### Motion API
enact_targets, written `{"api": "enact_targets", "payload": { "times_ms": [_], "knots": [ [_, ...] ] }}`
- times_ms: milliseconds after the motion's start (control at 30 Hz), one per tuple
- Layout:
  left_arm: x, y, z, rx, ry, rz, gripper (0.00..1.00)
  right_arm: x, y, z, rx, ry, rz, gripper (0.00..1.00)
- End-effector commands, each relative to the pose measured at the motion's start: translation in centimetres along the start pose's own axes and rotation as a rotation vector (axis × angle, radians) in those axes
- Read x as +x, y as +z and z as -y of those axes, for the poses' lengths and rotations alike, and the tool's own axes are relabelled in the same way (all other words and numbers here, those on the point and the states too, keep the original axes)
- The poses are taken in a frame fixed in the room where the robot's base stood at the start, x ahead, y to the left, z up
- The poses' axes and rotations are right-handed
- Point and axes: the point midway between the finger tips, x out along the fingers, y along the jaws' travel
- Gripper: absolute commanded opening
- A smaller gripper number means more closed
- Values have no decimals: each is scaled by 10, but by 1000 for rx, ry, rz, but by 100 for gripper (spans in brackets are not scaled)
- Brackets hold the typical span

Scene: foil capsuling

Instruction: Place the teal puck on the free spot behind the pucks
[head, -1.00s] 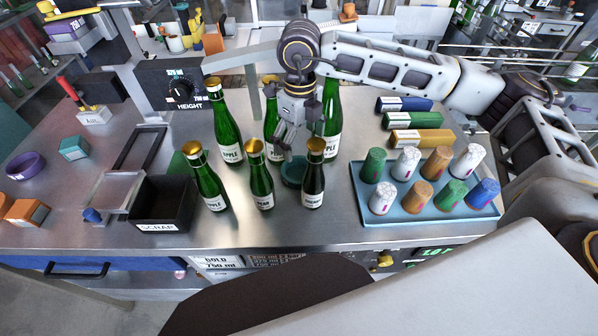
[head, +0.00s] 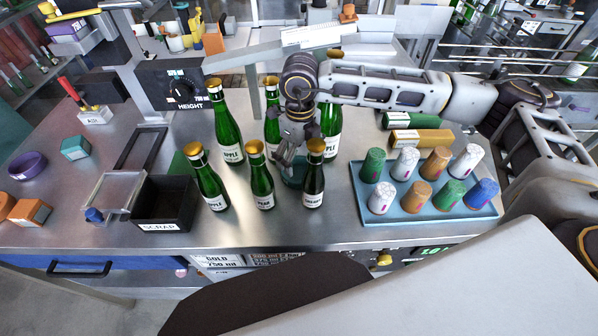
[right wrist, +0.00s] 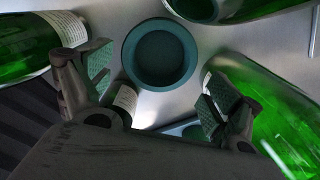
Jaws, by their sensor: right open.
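The teal puck (head: 291,181) is a round, dished disc low among the green bottles, partly hidden by my right gripper in the head view. In the right wrist view the puck (right wrist: 160,53) lies on the grey metal surface, its dished top facing the camera. My right gripper (head: 288,160) is right above the puck, pointing down. Its two fingers (right wrist: 155,88) are spread apart, with nothing between their pads; the puck shows beyond them. My left gripper is not in view.
Green bottles with gold caps crowd the gripper: front left (head: 208,182), front middle (head: 261,180), front right (head: 313,180), and several behind. A blue tray (head: 405,211) of coloured capsules stands right. A black scrap bin (head: 165,212) stands left.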

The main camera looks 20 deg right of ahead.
Motion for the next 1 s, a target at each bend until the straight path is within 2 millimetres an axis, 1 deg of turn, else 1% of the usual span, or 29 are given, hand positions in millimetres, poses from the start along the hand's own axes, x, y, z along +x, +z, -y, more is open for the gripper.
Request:
{"api": "enact_targets", "payload": {
  "times_ms": [200,300,433,567,933,967,1000],
  "knots": [
    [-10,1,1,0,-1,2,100,21,-2,-1,1,1,-2,91],
    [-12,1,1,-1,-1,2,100,32,-2,-1,1,1,-3,91],
    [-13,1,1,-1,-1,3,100,41,-2,-1,1,1,-2,91],
    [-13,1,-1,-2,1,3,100,44,-2,-1,0,1,-1,91],
    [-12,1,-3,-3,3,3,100,44,-2,-1,1,1,-1,91],
    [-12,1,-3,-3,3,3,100,44,-2,-1,1,1,-1,88],
    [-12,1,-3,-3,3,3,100,44,-2,-1,1,1,-1,83]
  ]
}}
